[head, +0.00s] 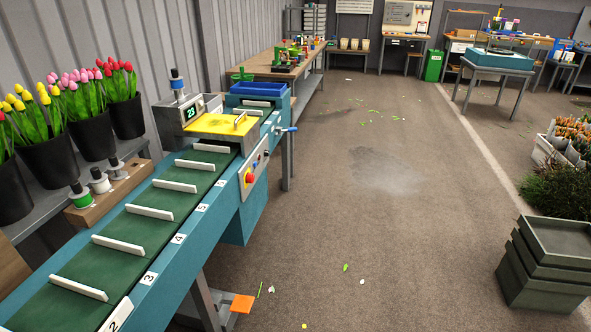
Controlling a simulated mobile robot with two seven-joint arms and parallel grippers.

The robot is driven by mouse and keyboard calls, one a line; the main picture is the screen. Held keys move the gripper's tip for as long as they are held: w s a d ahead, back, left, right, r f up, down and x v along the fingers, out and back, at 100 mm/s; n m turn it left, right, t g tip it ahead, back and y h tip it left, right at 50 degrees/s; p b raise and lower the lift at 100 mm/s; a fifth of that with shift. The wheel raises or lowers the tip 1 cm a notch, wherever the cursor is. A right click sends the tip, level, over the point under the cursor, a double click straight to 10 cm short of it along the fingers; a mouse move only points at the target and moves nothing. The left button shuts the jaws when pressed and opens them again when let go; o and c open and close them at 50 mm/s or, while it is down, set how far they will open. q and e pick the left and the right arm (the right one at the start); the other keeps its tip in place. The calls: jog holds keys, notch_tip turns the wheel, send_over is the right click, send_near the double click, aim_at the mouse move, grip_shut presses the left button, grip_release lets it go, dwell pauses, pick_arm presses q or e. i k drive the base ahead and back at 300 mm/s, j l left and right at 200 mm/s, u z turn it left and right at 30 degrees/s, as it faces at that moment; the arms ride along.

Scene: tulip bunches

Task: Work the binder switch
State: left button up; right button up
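The binder (205,118) is a grey and yellow machine over the far end of a green conveyor (165,210). Its small display reads 23. A light control panel (255,172) sits on the conveyor's right side below it. The panel carries a red button (249,178) on yellow and smaller dark and blue controls (266,153). They are too small to tell which is the switch or how it is set. A blue lever (288,129) sticks out beyond the panel. Neither of my grippers is in view.
Black buckets of tulips (95,137) stand along the left wall. An orange pedal-like plate (242,303) is low beside the conveyor's legs. Dark stacked crates (545,265) stand at the right. The floor (370,220) between is mostly clear, with scattered leaf bits.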

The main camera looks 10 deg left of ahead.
aim_at(250, 177)
jog(key=i+l, duration=0.1)
jog(key=i, duration=0.55)
jog(key=i+l, duration=0.1)
jog(key=i, duration=0.6)
jog(key=i+j+u, duration=0.1)
jog(key=i+u, duration=0.15)
jog(key=u, duration=0.15)
jog(key=i+u, duration=0.2)
jog(key=u, duration=0.15)
jog(key=i+u, duration=0.25)
jog(key=u, duration=0.15)
jog(key=i+l+u, duration=0.15)
jog(key=u, duration=0.25)
jog(key=i, duration=0.05)
